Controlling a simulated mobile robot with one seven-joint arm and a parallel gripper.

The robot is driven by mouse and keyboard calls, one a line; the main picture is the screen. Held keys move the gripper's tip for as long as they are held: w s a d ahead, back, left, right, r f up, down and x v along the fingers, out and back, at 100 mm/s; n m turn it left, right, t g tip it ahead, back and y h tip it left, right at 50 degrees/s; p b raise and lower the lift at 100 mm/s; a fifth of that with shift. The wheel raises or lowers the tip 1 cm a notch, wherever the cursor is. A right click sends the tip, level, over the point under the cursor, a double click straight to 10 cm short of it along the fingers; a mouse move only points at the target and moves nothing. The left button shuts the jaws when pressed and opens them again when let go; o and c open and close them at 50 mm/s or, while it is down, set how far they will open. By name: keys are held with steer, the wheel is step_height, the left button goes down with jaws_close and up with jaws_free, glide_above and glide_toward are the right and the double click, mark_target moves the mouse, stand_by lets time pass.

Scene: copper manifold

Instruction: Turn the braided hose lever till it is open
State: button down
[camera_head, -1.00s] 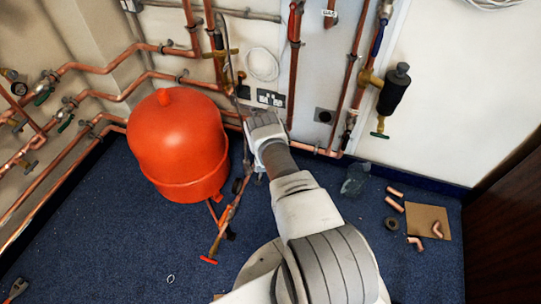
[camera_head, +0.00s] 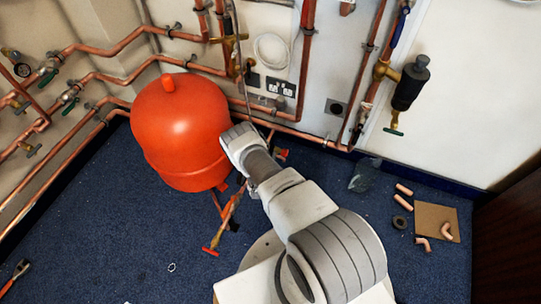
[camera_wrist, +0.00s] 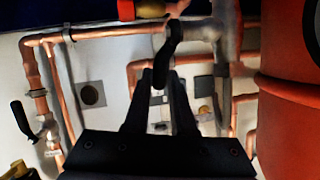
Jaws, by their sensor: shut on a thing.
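The black lever (camera_wrist: 172,44) shows in the wrist view, hanging down from pipework at the top centre. Its lower end lies between the two dark fingers of my gripper (camera_wrist: 161,78), which are shut on it. A thin grey braided hose (camera_head: 235,30) runs down the wall in the head view. In that view my arm's pale wrist is beside the red vessel (camera_head: 180,130), and my fingers and the lever are hidden. I cannot tell how the lever joins the hose.
The red vessel also fills the right of the wrist view (camera_wrist: 285,120). Copper pipes (camera_wrist: 55,80) run close around the gripper. Another black lever (camera_wrist: 22,118) is at the left. Loose copper fittings (camera_head: 404,189) lie on the blue carpet. The carpet at front left is mostly clear.

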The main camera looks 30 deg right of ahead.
steer(key=shift+s+a+r+t+h+b, duration=0.1)
steer(key=shift+s+a+t+h+b, duration=0.15)
steer(key=shift+t+h+b, duration=0.25)
steer(key=shift+s+a+t+h+b, duration=0.2)
steer(key=shift+t+h+b, duration=0.1)
steer(key=shift+t, duration=0.3)
steer(key=shift+n, duration=0.3)
steer(key=c, duration=0.8)
jaws_free()
steer(key=shift+o, duration=0.2)
steer(key=shift+s+a, duration=0.2)
